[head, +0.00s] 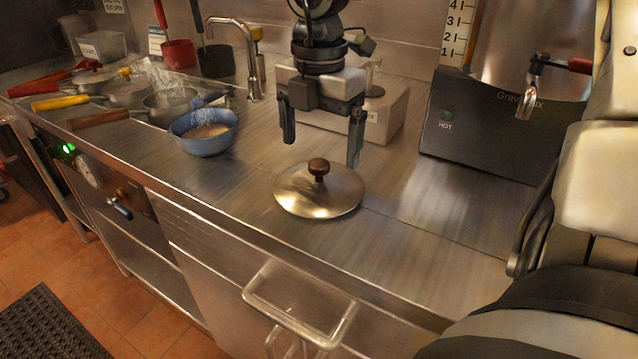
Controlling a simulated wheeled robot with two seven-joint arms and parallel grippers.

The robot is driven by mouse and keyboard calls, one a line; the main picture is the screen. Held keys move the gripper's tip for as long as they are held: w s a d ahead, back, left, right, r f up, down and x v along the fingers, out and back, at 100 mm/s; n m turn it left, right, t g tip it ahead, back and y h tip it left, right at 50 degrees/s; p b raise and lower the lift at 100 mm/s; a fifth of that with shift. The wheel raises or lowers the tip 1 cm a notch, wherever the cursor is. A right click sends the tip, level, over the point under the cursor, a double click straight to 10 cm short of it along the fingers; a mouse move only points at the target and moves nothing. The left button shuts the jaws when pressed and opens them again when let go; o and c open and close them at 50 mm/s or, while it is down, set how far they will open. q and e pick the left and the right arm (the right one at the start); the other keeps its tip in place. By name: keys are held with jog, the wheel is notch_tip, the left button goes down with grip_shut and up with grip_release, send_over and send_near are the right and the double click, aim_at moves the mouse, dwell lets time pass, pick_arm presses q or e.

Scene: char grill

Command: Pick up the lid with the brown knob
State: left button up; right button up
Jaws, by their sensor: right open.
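The lid (300,199) is a round, shiny metal lid lying flat on the steel counter, with a dark brown knob (318,167) on top. My right gripper (321,150) points down above and just behind the lid. Its two dark fingers are wide apart, on either side of the knob in the picture, with nothing between them. The fingers look apart from the lid. My left gripper is not in view.
A blue bowl (205,140) stands left of the lid. A dark machine (480,125) stands right. A clear tray (300,303) is at the counter's front. Bare counter surrounds the lid.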

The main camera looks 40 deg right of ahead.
aim_at(320, 163)
notch_tip(320, 163, down, 5)
jog(key=shift+f+p, duration=0.1)
jog(key=shift+p, duration=0.2)
jog(key=c, duration=1.9)
